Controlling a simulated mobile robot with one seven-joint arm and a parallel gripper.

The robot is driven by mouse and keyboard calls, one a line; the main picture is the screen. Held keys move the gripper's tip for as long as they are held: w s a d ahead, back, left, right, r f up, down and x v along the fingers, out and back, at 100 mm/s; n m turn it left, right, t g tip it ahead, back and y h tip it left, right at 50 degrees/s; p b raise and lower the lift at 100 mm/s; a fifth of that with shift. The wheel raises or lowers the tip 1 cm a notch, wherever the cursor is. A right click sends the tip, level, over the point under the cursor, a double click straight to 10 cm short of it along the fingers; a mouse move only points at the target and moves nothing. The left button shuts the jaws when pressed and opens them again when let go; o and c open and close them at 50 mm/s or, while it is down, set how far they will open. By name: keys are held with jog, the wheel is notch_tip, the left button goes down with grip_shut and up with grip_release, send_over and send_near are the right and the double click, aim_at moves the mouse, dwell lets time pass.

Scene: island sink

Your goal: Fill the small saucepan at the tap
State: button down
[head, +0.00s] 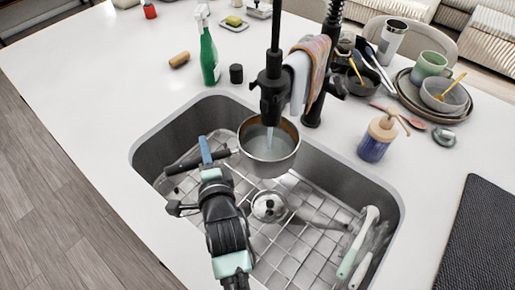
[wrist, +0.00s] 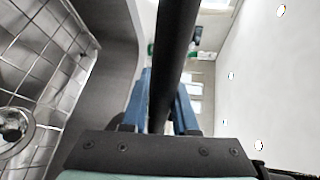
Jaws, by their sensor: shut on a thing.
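The small saucepan (head: 285,163) is steel with a dark handle (head: 188,164). It hangs above the sink's wire rack, under the black tap (head: 272,95). A stream of water (head: 269,139) falls from the tap into the pan, and pale water shows inside. The pan looks roughly level. My gripper (head: 206,152) is shut on the handle, left of the pan. In the wrist view the dark handle (wrist: 175,60) runs between my blue fingers. The pan's bowl is not clear in that view.
The grey sink (head: 385,190) holds a wire rack (head: 240,188), a round steel piece (head: 268,207) and pale-handled utensils (head: 358,245). A soap bottle (head: 377,138) stands at right, a green spray bottle (head: 208,55) behind, and stacked dishes (head: 410,97) at back right. The left counter is clear.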

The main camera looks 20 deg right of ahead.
jog(key=shift+r, duration=0.2)
dwell(0.4)
jog(key=s+a+b, duration=0.2)
jog(key=a+b, duration=0.1)
jog(key=a, duration=0.5)
jog(key=shift+a, duration=0.4)
